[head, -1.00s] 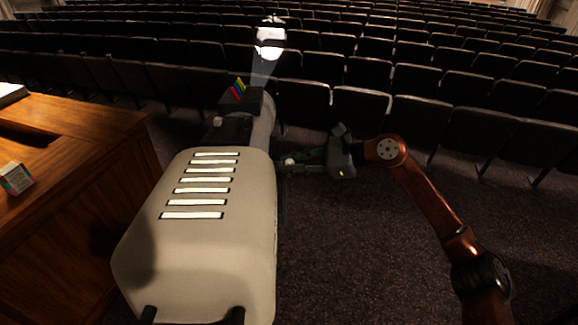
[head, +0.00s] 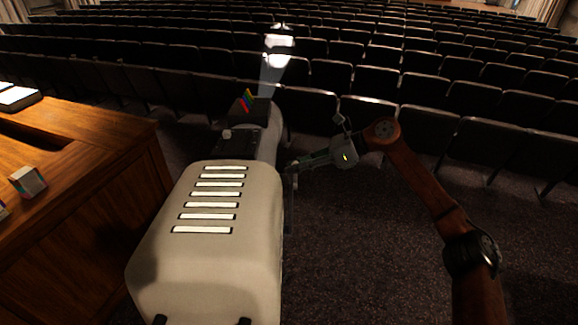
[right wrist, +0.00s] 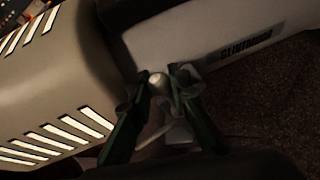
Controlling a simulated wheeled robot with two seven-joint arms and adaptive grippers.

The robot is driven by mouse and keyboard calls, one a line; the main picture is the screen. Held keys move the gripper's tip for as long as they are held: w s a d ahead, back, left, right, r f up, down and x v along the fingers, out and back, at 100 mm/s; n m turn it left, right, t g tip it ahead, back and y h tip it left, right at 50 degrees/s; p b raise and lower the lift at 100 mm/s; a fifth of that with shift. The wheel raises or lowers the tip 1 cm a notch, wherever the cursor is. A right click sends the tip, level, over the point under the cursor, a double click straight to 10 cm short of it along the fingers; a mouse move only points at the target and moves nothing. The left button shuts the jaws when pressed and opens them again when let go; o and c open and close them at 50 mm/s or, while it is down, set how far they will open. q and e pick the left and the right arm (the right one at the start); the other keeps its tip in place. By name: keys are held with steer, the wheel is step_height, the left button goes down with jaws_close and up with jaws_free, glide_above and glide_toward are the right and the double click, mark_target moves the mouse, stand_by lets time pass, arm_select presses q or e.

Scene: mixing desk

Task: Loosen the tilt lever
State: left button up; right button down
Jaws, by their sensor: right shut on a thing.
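The tilt lever shows in the right wrist view as a pale round knob (right wrist: 158,82) on a light shaft, at the side of the big beige spotlight (head: 215,265). My right gripper (right wrist: 166,84) has its two dark green fingers at the knob, one on each side, and is shut on it. In the head view my right gripper (head: 294,164) reaches in from the right to the spotlight's right side, and the knob is hard to make out there. My left gripper is not in view.
A wooden desk (head: 75,215) with a small box (head: 28,181) on it stands at the left. Rows of dark seats (head: 440,120) fill the back. The carpet (head: 360,250) to the right of the spotlight is free. Coloured filter tabs (head: 248,101) stick up on the spotlight's front part.

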steer(key=c, duration=1.8)
jaws_free()
steer(key=v, duration=1.2)
